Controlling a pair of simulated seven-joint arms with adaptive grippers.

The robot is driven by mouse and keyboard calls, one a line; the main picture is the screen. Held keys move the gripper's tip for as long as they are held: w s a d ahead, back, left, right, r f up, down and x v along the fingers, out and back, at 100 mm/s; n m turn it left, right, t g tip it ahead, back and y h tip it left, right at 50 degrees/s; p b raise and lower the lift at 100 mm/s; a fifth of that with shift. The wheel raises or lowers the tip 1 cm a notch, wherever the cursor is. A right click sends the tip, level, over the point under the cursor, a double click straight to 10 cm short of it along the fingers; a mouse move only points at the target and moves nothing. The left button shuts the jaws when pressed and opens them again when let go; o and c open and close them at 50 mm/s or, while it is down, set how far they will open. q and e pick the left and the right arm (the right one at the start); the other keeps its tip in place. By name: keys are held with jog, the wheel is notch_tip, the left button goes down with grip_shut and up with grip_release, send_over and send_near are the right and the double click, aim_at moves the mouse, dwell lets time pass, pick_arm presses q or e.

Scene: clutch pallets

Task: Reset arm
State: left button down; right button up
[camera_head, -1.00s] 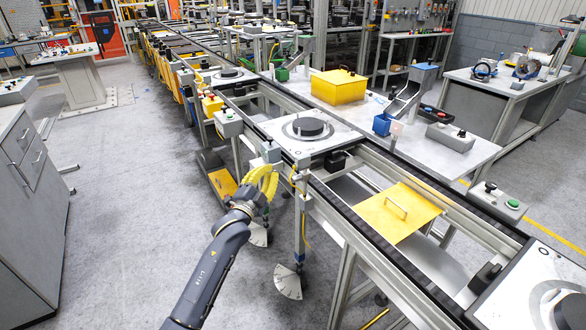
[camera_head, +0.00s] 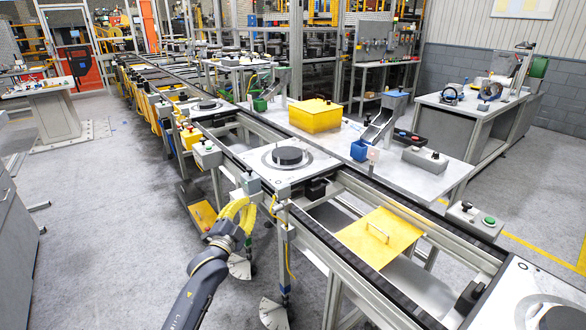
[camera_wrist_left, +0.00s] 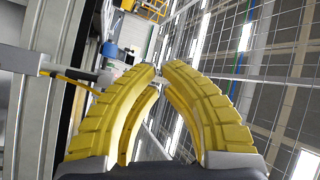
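My left gripper (camera_head: 240,212) has yellow ribbed fingers and is beside the near side of the conveyor line, below the height of the pallet. In the left wrist view its fingers (camera_wrist_left: 160,70) curve toward each other, with their tips close together and nothing seen between them. Whether the tips touch is hard to tell. My left arm comes in from the bottom of the head view. My right gripper is in neither view. A white pallet (camera_head: 255,172) with a black round clutch part (camera_head: 288,156) sits on the conveyor, apart from the gripper.
The conveyor rail (camera_head: 375,270) runs diagonally beside my left arm. A second pallet (camera_head: 500,297) is at lower right. The floor at left is clear.

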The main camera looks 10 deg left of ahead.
pick_arm(q)
jog(key=a+f+n+g+y, duration=0.1)
jog(key=a+f+n+g, duration=0.15)
jog(key=f, duration=0.85)
jog(key=a+f+n+g+y, duration=0.1)
jog(key=f+n+g, duration=0.15)
jog(key=f, duration=0.95)
jog(key=s+f+n+g, duration=0.1)
jog(key=s+f+g, duration=0.1)
jog(key=s+f, duration=0.5)
jog(key=s+a+f+n+g+y, duration=0.1)
jog(key=s+f+n, duration=0.15)
jog(key=f, duration=0.85)
jog(key=s+f+g, duration=0.2)
jog(key=s+f, duration=0.4)
jog(key=f, duration=0.3)
jog(key=s+f+n+g, duration=0.1)
jog(key=s+f+g, duration=0.1)
jog(key=s+f, duration=0.9)
jog(key=s+f+n+g, duration=0.1)
jog(key=s+f+g, duration=0.2)
jog(key=s+f, duration=0.85)
jog(key=s+d+g, duration=0.1)
jog(key=s, duration=1.4)
jog(key=s+d+f+g, duration=0.1)
jog(key=s+g, duration=0.1)
jog(key=s, duration=1.3)
jog(key=shift+d+f+g+y, duration=0.15)
jog(key=shift+d+g+y, duration=0.15)
jog(key=shift+y, duration=0.1)
